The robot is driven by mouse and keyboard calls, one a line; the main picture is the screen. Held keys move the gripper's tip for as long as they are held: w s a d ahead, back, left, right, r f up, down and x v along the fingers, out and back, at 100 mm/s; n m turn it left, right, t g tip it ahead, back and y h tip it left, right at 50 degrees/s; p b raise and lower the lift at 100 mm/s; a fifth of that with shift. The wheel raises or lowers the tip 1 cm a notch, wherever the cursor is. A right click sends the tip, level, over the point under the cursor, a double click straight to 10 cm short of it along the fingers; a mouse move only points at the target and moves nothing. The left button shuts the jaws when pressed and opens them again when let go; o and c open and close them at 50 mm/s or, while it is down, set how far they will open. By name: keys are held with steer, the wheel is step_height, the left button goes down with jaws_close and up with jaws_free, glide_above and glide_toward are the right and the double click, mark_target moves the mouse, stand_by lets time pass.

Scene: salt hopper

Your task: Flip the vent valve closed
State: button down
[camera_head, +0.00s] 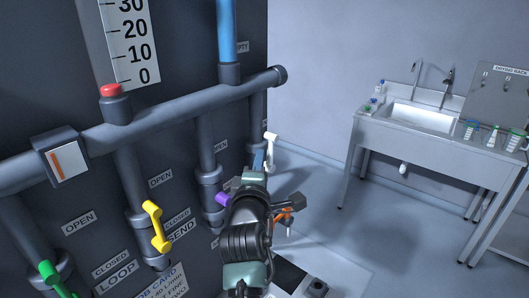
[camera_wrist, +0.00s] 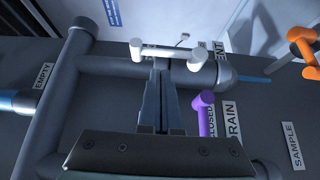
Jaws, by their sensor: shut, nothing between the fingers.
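The vent valve's white handle (camera_head: 270,149) stands beyond my fingers in the head view. In the wrist view the white handle (camera_wrist: 166,53) lies roughly along its grey pipe, with a partly hidden VENT label (camera_wrist: 219,58) by the pipe's right end. My gripper (camera_head: 259,160) is shut and empty. In the wrist view the fingertips of my gripper (camera_wrist: 163,75) are just below the middle of the handle; I cannot tell whether they touch it. The vent's open and closed labels are not readable.
The purple drain handle (camera_wrist: 206,114) is close right of my fingers. An orange handle (camera_wrist: 304,48) is farther right, near a SAMPLE label (camera_wrist: 291,146). Yellow (camera_head: 157,226) and green (camera_head: 55,276) handles are on the left. A sink (camera_head: 422,117) stands across open floor.

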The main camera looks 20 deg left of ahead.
steer(key=shift+w+d, duration=0.45)
steer(key=shift+w, duration=0.15)
steer(key=shift+r+p, duration=0.15)
steer(key=shift+p, duration=0.35)
steer(key=shift+w+g+p, duration=0.1)
steer(key=shift+g+p, duration=0.2)
